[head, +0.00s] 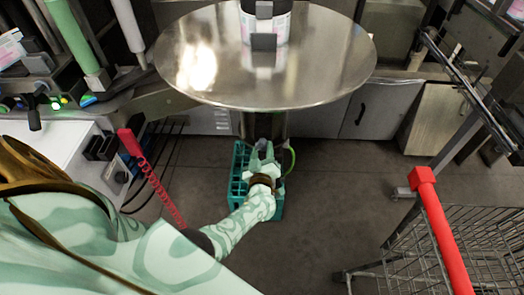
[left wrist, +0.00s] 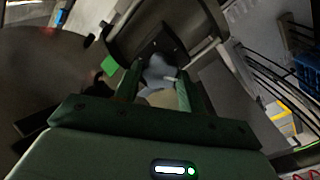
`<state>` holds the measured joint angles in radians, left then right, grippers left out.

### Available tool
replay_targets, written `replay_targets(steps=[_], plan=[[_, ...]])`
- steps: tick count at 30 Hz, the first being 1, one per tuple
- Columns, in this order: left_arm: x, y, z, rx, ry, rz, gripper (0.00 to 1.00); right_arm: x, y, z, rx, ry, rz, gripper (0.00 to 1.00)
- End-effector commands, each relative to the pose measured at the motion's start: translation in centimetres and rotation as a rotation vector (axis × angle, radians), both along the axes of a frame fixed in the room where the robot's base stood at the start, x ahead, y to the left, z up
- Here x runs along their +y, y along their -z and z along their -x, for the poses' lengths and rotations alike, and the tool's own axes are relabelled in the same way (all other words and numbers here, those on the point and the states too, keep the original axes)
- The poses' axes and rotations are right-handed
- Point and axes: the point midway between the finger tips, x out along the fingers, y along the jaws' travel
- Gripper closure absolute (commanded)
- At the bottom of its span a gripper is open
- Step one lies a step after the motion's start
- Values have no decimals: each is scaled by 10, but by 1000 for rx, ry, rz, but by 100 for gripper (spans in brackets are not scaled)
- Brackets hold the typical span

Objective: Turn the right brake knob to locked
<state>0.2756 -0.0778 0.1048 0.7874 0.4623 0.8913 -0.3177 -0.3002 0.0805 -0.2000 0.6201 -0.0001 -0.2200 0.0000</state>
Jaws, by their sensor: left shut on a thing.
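My left gripper (head: 262,150) reaches in below the near edge of the large round steel disc (head: 320,75). In the left wrist view its two green fingers (left wrist: 158,88) stand on either side of a pale grey rounded part (left wrist: 160,70), which looks like a knob, and the gripper is shut on it. The fingers and the disc hide most of this part in the head view. Its markings and its turn position cannot be read. I cannot tell from the picture whether it is the right brake knob. My right gripper is not in view.
A teal crate (head: 238,185) stands on the floor under my left gripper. A red handset (head: 130,142) with a coiled cord hangs at the left. A wire trolley with a red handle (head: 440,235) stands at the right. The floor between crate and trolley is clear.

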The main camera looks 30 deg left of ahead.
Motion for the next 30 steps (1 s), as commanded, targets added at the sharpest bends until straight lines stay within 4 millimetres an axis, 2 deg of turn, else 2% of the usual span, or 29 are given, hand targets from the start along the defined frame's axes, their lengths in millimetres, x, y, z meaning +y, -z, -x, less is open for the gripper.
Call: replay_targets(steps=[20,21,23,30], plan=[[-1,3,2,40,3,-51,83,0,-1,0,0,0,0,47],[-1,3,2,40,3,-51,52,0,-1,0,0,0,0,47],[-1,3,1,39,3,-51,38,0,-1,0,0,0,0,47],[0,1,1,35,1,-51,38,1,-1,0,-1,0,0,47]])
